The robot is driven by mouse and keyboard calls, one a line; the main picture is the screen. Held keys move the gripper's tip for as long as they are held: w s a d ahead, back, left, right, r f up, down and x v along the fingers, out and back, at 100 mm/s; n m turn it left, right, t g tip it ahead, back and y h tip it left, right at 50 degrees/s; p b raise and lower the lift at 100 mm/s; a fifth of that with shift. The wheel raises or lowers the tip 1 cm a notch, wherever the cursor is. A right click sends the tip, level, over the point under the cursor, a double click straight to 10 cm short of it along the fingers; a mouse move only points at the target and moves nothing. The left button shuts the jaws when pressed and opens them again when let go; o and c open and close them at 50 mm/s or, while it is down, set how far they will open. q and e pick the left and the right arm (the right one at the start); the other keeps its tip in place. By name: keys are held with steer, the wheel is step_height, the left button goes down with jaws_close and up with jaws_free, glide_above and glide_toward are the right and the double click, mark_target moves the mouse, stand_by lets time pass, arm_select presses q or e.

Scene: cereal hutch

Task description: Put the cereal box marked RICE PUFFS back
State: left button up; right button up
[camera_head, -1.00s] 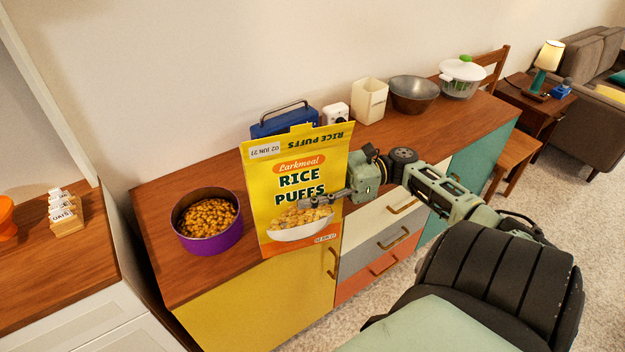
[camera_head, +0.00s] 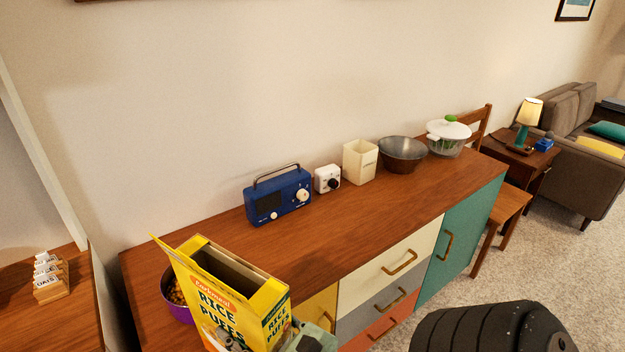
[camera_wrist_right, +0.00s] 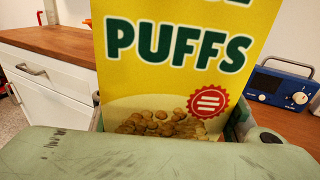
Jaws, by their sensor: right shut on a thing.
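The yellow RICE PUFFS cereal box (camera_head: 222,296) is at the lower left of the head view, its top flap open, its inside dark. In the right wrist view the box (camera_wrist_right: 185,55) fills the middle, close to the camera. My right gripper (camera_head: 312,338) shows only in part at the bottom edge of the head view, against the box's right side. It is shut on the box. The box hides most of the purple bowl (camera_head: 177,312) of cereal pieces on the sideboard. I cannot tell if the box touches the sideboard. My left gripper is out of view.
The wooden sideboard (camera_head: 330,235) holds a blue radio (camera_head: 279,196), a small white device (camera_head: 327,180), a cream canister (camera_head: 360,162), a metal bowl (camera_head: 402,153) and a lidded spinner (camera_head: 448,137). Small labelled cards (camera_head: 50,278) stand on the left counter (camera_head: 85,325). The sideboard's front middle is clear.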

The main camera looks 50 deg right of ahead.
steer(key=shift+s+a+m+h, duration=0.25)
steer(key=shift+a+m+h, duration=0.45)
steer(key=shift+a+h, duration=0.6)
steer(key=shift+a+r, duration=0.15)
steer(key=shift+r, duration=0.1)
